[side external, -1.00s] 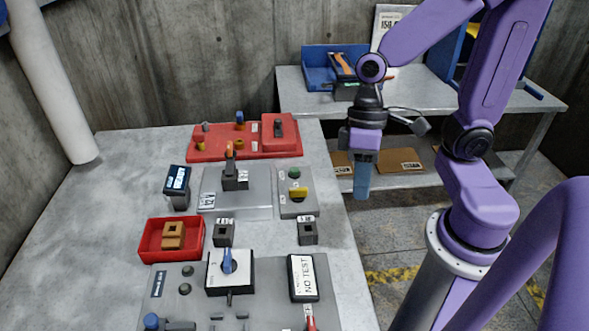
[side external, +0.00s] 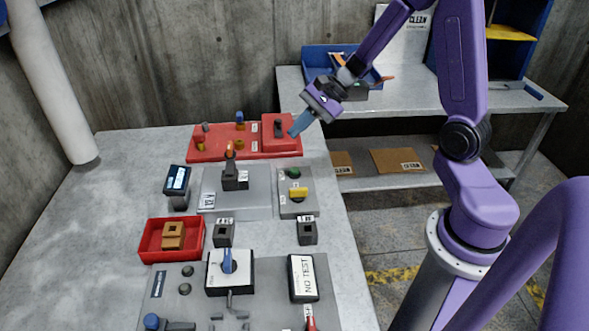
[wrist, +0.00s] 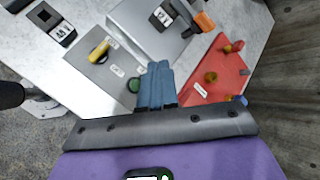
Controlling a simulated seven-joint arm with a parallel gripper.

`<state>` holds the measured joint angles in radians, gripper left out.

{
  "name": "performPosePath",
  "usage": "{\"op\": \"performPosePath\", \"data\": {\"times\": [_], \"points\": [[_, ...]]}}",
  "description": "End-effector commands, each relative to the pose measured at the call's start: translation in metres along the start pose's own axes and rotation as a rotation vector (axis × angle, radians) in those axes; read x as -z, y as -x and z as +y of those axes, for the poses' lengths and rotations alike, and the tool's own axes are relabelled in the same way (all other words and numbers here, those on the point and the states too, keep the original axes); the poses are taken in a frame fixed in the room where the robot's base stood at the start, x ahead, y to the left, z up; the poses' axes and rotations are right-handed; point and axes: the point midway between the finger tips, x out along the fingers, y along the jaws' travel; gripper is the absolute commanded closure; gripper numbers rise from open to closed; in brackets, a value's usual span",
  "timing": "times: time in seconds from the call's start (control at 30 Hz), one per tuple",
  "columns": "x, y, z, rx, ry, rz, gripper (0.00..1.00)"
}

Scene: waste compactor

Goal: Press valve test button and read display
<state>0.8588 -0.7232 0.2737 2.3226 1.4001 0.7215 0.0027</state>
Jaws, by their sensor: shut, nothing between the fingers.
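A grey panel (side external: 284,204) holds a green button (side external: 294,173) and a yellow knob (side external: 298,193). The button's label is too small to read. My gripper (side external: 294,132) is shut and empty, its blue fingers tilted down-left above the red tray's right end. A small dark display (side external: 177,178) stands on the left with tiny lit text I cannot read. A white plate (side external: 303,277) near the front reads "NO TEST".
A red tray (side external: 215,152) with pegs lies at the back. A red bin (side external: 155,243) and a blue-handled switch (side external: 228,262) are nearer. The left tabletop is clear.

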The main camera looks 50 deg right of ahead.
Motion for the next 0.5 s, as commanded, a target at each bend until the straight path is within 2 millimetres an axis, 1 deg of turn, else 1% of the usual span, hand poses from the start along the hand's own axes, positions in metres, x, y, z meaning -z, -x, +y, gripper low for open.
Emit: {"op": "performPosePath", "data": {"times": [0.1, 0.5], "points": [[0.0064, 0.0012, -0.0024, 0.016, -0.028, 0.01, 1.0], [0.0072, -0.0004, -0.0013, 0.016, -0.028, 0.009, 1.0]]}}
